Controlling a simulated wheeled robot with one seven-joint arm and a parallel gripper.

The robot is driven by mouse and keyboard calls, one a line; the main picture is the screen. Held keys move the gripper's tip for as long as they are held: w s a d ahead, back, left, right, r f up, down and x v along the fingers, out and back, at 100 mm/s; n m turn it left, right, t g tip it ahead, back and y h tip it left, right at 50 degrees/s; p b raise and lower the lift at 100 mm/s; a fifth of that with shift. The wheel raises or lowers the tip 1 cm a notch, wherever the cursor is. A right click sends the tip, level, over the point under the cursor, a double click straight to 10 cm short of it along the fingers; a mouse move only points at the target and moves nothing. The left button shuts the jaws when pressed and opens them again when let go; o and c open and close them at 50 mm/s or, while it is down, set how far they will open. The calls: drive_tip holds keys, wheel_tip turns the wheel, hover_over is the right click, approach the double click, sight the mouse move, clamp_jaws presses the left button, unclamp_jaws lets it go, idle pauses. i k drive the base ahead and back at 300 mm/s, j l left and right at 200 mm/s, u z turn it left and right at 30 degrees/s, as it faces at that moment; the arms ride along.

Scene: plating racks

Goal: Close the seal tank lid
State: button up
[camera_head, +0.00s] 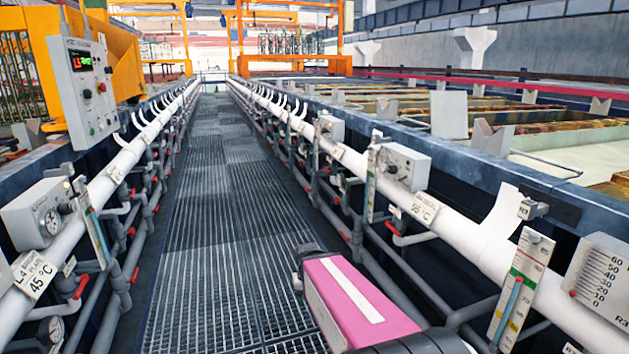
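An upright pale grey panel (449,114) stands at the near edge of the tank row on the right. It may be the seal tank lid, raised, but I cannot read a label on it or see a hinge. An open tank with pale liquid (575,150) lies to the right of the panel, nearer to me. A pink block with a white stripe, likely part of my own arm, shows at the bottom centre, over the walkway and well short of the panel. I cannot make out any gripper fingers in this view.
A grated walkway (215,210) runs straight ahead and is clear. White pipes with gauges and red-handled valves line both sides. A control box (85,90) stands out at the left. V-shaped rests (492,137) stand along the right tank edge. Orange gantries (290,62) stand far ahead.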

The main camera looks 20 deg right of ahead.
sight(449, 109)
drive_tip(key=i+j+z, duration=0.7)
drive_tip(key=i, duration=0.2)
drive_tip(key=i+j+z, duration=0.7)
drive_tip(key=j, duration=0.25)
drive_tip(key=i+j+z, duration=0.15)
drive_tip(key=j+z, duration=0.2)
drive_tip(key=j, duration=0.25)
drive_tip(key=i+j+z, duration=0.15)
drive_tip(key=j+z, duration=0.2)
drive_tip(key=j, duration=0.35)
drive_tip(key=j+z, duration=0.35)
drive_tip(key=j, duration=0.35)
drive_tip(key=j+z, duration=0.35)
drive_tip(key=j, duration=0.35)
drive_tip(key=k+j+z, duration=0.2)
drive_tip(key=j+z, duration=0.2)
drive_tip(key=j, duration=0.2)
drive_tip(key=k+j+z, duration=0.15)
drive_tip(key=j, duration=0.15)
drive_tip(key=i+j+z, duration=0.1)
drive_tip(key=i+j, duration=0.35)
drive_tip(key=i, duration=0.15)
drive_tip(key=j, duration=0.2)
drive_tip(key=k+l+u, duration=0.2)
drive_tip(key=i+l, duration=0.1)
